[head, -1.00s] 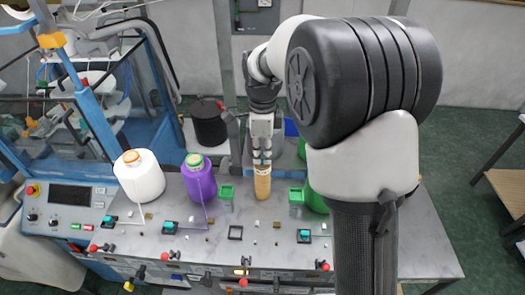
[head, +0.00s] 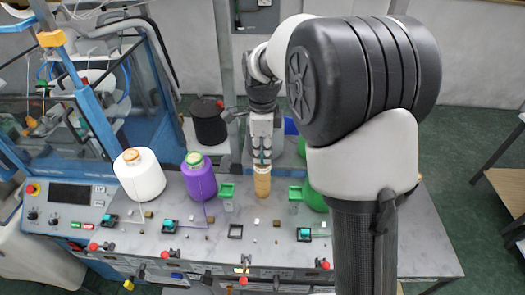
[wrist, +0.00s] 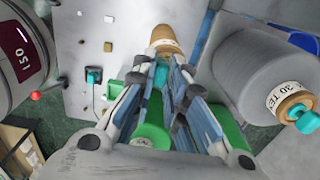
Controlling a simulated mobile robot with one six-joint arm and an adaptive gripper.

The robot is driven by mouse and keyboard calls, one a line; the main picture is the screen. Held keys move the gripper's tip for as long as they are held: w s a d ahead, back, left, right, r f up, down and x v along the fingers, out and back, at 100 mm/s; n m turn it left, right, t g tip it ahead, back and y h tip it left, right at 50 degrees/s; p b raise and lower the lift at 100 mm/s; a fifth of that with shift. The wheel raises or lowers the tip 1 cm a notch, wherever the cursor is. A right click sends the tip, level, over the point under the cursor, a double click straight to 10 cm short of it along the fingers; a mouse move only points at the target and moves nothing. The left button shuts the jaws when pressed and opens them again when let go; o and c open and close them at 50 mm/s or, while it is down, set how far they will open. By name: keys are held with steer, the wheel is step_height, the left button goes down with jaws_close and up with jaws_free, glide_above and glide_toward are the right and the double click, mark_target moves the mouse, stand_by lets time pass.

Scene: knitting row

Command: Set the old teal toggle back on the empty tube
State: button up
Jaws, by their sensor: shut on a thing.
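The bare tan tube (head: 262,183) stands upright on the grey table, with a pale band near its top. In the wrist view the tube (wrist: 166,38) shows just beyond my fingertips. My gripper (head: 262,160) is directly above the tube's top, pointing down. In the wrist view my gripper (wrist: 163,80) is shut on a teal toggle (wrist: 160,76), partly hidden between the fingers. The toggle is close to the tube's end. I cannot tell whether it touches or sits in the tube.
A white cone (head: 140,178) and a purple cone (head: 199,178) stand left of the tube. A green cone (head: 315,199) is close on the right. Small green-topped stands (head: 227,190) flank the tube. A grey cone (wrist: 255,65) with another teal toggle (wrist: 306,121) is near my gripper.

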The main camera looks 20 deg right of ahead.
steer(key=shift+s+f, duration=0.1)
steer(key=shift+f, duration=0.1)
steer(key=shift+c, duration=0.2)
steer(key=o, duration=0.8)
steer(key=shift+c, duration=0.2)
steer(key=shift+r, duration=0.1)
step_height(320, 180, up, 12)
steer(key=s+f+n+t+b, duration=0.4)
steer(key=s+f+n+b, duration=1.7)
steer(key=s+f+b, duration=0.4)
step_height(320, 180, down, 3)
steer(key=shift+s+r+n+t+b, duration=0.1)
steer(key=shift+s+n+t+b, duration=0.25)
steer(key=shift+s, duration=0.9)
